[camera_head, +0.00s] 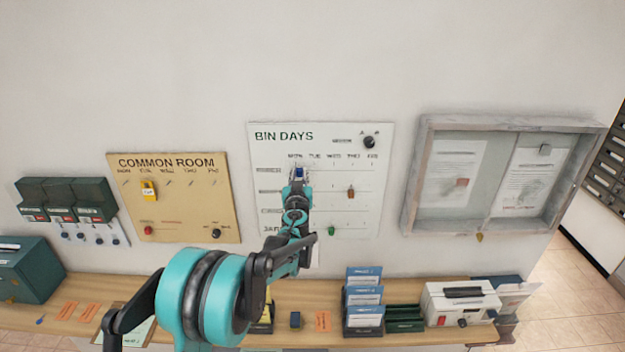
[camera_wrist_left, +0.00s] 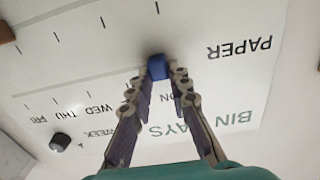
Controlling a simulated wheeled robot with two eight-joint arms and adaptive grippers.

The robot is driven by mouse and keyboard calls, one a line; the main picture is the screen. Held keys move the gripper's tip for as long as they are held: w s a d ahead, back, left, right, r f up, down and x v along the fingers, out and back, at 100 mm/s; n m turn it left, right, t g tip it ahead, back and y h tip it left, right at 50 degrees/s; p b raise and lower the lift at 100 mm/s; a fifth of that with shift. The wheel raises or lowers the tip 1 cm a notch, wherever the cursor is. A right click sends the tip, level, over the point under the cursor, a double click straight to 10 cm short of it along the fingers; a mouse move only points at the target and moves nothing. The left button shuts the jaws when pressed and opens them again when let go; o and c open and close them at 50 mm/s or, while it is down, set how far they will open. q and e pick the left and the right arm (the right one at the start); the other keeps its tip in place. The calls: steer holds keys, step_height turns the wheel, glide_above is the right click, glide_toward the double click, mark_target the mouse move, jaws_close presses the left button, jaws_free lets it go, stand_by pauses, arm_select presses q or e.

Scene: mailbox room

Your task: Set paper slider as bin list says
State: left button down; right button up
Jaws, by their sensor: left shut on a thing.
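The white BIN DAYS board (camera_head: 262,150) hangs on the wall with columns MON to FRI. The blue slider (camera_head: 299,172) is on the top row, at about the MON column. In the left wrist view this row reads PAPER, upside down, and the blue slider (camera_wrist_left: 157,67) sits between the fingertips. My left gripper (camera_head: 297,183) is shut on it; the fingers also show in the wrist view (camera_wrist_left: 160,77). A brown slider (camera_head: 350,192) is near THU one row down, and a green slider (camera_head: 332,231) near WED at the bottom. My right gripper is not in view.
A WEEK knob (camera_head: 369,142) is at the board's upper right. A COMMON ROOM board (camera_head: 185,205) hangs left, and a framed notice case (camera_head: 412,185) with unreadable sheets hangs right. Below, the wooden shelf (camera_head: 85,287) carries card racks (camera_head: 363,300) and boxes.

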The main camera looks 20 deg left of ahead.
arm_select(q)
steer(key=shift+s+a, duration=0.2)
steer(key=shift+a, duration=0.5)
steer(key=c, duration=1.4)
jaws_free()
steer(key=shift+a, duration=0.15)
steer(key=shift+s+a, duration=0.1)
steer(key=v, duration=1.2)
